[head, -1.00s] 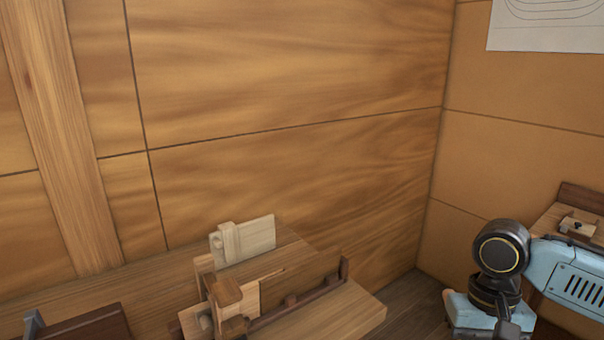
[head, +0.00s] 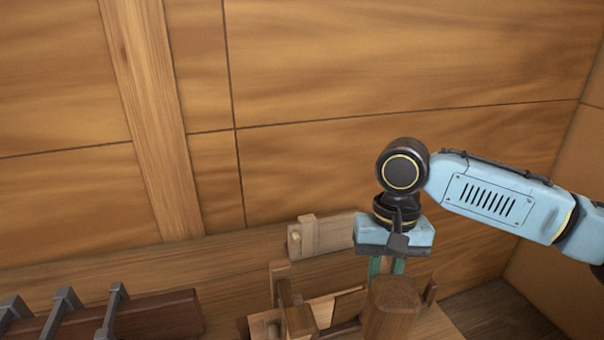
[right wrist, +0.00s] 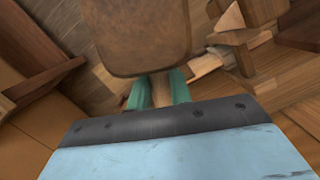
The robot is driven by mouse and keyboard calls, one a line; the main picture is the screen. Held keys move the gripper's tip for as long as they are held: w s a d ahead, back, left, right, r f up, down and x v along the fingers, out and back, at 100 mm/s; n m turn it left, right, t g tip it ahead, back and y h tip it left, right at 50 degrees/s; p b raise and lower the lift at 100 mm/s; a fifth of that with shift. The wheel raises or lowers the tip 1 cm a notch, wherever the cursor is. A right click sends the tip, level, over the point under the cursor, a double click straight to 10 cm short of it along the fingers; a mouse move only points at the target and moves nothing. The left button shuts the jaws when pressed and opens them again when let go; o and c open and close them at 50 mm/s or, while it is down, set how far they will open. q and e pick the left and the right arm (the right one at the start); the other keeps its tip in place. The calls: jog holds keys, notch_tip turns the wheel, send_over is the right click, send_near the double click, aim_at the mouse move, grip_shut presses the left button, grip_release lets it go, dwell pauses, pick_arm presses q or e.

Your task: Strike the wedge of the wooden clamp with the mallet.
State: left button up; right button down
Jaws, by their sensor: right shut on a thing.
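My right gripper (head: 387,266) is shut, its green fingers pointing down at the front right of the bench. It holds the mallet, whose brown wooden head (head: 392,307) shows just below and in front of the fingers. In the right wrist view the mallet head (right wrist: 138,35) fills the top, beyond the green fingers (right wrist: 160,90). The wooden clamp (head: 284,300) stands on the bench to the left of the mallet, apart from it in the head view. I cannot clearly pick out its wedge. My left gripper is not in view.
A pale wooden block with a peg (head: 325,236) stands behind the clamp near the planked wall. A dark wooden piece with several grey metal clamps (head: 160,316) lies at the left. The wall (head: 330,60) closes off the back.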

pick_arm(q)
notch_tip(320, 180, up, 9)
jog(key=p, duration=0.7)
pick_arm(e)
jog(key=s+a+r+t, duration=0.1)
jog(key=s+a+r, duration=0.1)
jog(key=a+r, duration=1.15)
pick_arm(q)
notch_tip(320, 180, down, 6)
jog(key=b, duration=0.5)
jog(key=shift+b, duration=0.4)
pick_arm(e)
jog(key=shift+w+d+f+m, duration=0.15)
jog(key=shift+d+f, duration=0.15)
jog(key=shift+f, duration=0.3)
jog(key=shift+w+d+f+m, duration=0.15)
jog(key=shift+d+f, duration=0.15)
jog(key=shift+f, duration=0.3)
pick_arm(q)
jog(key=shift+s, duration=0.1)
pick_arm(e)
notch_tip(320, 180, down, 8)
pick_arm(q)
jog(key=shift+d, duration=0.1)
pick_arm(e)
notch_tip(320, 180, up, 8)
